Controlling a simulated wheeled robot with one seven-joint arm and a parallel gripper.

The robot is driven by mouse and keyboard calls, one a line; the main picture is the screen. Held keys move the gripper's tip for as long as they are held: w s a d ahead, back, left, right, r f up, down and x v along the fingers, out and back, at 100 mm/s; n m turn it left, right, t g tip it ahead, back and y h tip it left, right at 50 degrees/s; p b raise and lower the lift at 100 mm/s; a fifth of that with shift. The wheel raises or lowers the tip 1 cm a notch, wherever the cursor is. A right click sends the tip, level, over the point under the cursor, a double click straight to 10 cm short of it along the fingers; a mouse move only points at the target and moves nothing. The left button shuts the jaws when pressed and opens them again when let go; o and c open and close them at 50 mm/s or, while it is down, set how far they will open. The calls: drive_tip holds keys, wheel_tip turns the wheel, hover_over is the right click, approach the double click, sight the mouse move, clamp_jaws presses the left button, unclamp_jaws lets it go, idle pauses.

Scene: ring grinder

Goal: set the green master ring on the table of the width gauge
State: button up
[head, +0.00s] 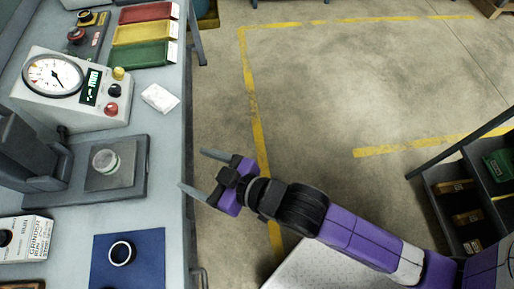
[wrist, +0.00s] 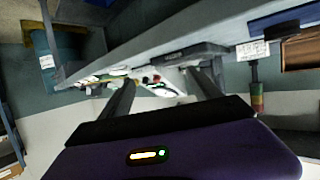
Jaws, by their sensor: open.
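The width gauge has a dark grey base (head: 132,190) on the bench at the left of the head view. A raised square table (head: 128,155) on it carries a pale grey-green round piece (head: 105,160); I cannot tell whether this is a ring or part of the gauge. I cannot make out a clearly green ring. My gripper (head: 194,170) is open and empty at the bench's right edge, right of the gauge. Its fingers also show in the wrist view (wrist: 160,78).
A dial and display box (head: 115,83) stands behind the gauge. Red, yellow and green trays (head: 135,55) lie at the back of the bench.

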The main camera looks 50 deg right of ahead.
drive_tip(key=s+d+r+m+h, duration=0.1)
drive_tip(key=s+d, duration=0.2)
drive_tip(key=s, duration=0.4)
drive_tip(key=s+d+r+m+t+h, duration=0.1)
drive_tip(key=s+d+r, duration=0.1)
drive_tip(key=s+d, duration=0.2)
drive_tip(key=s+d+r+m+h, duration=0.1)
drive_tip(key=s+d, duration=0.3)
drive_tip(key=s, duration=0.7)
drive_tip(key=shift+r+m+h, duration=0.25)
drive_tip(key=shift+m+h, duration=0.05)
drive_tip(key=shift+h, duration=0.2)
